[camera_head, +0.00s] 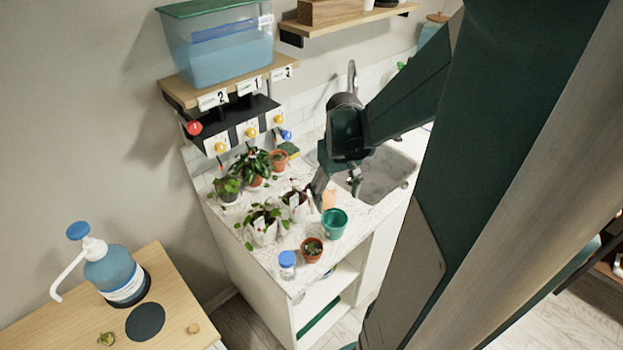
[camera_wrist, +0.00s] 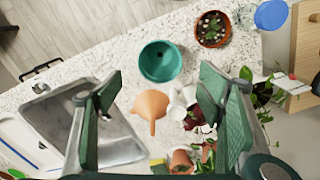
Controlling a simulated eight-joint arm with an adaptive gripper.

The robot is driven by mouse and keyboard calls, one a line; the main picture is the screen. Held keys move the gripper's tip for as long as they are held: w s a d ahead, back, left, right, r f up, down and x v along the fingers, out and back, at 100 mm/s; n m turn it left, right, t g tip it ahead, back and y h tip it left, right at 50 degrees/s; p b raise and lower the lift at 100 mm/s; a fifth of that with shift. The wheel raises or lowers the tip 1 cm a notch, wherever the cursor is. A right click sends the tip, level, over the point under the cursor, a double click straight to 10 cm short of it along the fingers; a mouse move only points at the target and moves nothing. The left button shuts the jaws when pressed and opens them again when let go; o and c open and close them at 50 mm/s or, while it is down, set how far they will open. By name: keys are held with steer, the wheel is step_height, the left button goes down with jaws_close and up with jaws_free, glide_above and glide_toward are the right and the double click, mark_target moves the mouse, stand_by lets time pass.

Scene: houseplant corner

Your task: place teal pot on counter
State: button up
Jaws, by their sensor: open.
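The teal pot (camera_wrist: 160,61) stands upright on the speckled counter (camera_wrist: 105,50), and it looks empty. In the head view the teal pot (camera_head: 334,223) is near the counter's front edge, right of a small terracotta pot. My gripper (camera_head: 335,185) is above the counter, close to the pot and the sink. In the wrist view my gripper (camera_wrist: 160,110) has its two fingers wide apart with nothing held between them. The pot lies beyond the fingertips, apart from them.
An orange funnel (camera_wrist: 151,106) lies beside the pot. A terracotta pot (camera_head: 311,249), a blue-capped jar (camera_head: 288,262) and several potted plants (camera_head: 262,226) crowd the counter's left part. The sink (camera_head: 385,174) is at right. A shelf with a water tank (camera_head: 220,50) hangs above.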

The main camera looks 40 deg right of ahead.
steer(key=a+r+n+t, duration=0.1)
steer(key=a+r, duration=0.3)
steer(key=a, duration=0.6)
steer(key=a+r+n+t, duration=0.2)
steer(key=a+r, duration=0.3)
steer(key=a, duration=0.5)
steer(key=w+a+r+n+t, duration=0.1)
steer(key=a+r+t, duration=0.3)
steer(key=a, duration=0.7)
steer(key=shift+r, duration=0.4)
